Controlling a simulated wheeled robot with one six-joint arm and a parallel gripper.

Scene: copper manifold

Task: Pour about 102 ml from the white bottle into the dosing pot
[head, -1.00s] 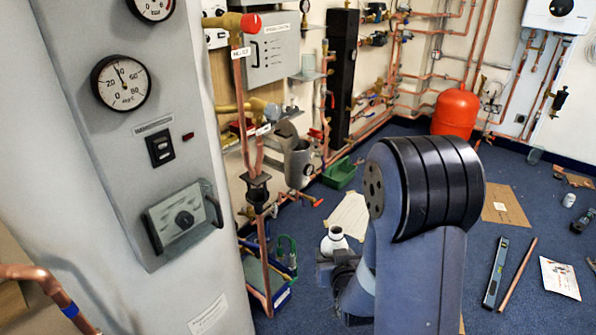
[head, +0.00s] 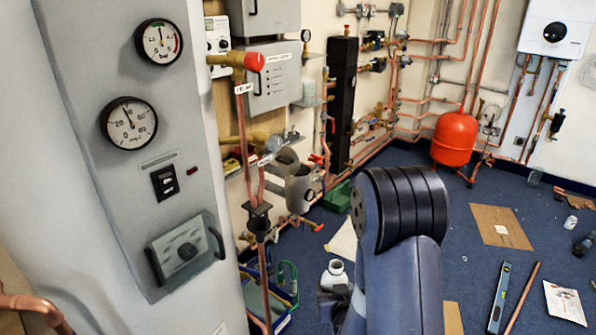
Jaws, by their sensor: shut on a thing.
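The white bottle (head: 337,275) is at the lower middle, its round top facing up; it looks about upright. My gripper (head: 329,297) is shut on the bottle, partly hidden behind my own arm. The bottle's lower part is hidden too. A grey cylindrical vessel on the pipework, which looks like the dosing pot (head: 299,188), is above and left of the bottle in the picture. A rounded grey-brown piece (head: 287,158) is at its top left. The bottle is apart from the pot, and I cannot see into the pot.
A grey gauge panel (head: 125,180) fills the left. Copper pipes with a red-capped valve (head: 254,62) stand beside it. A blue tool tray (head: 285,300) is below. Blue floor at right holds cardboard (head: 501,227) and a level (head: 500,298).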

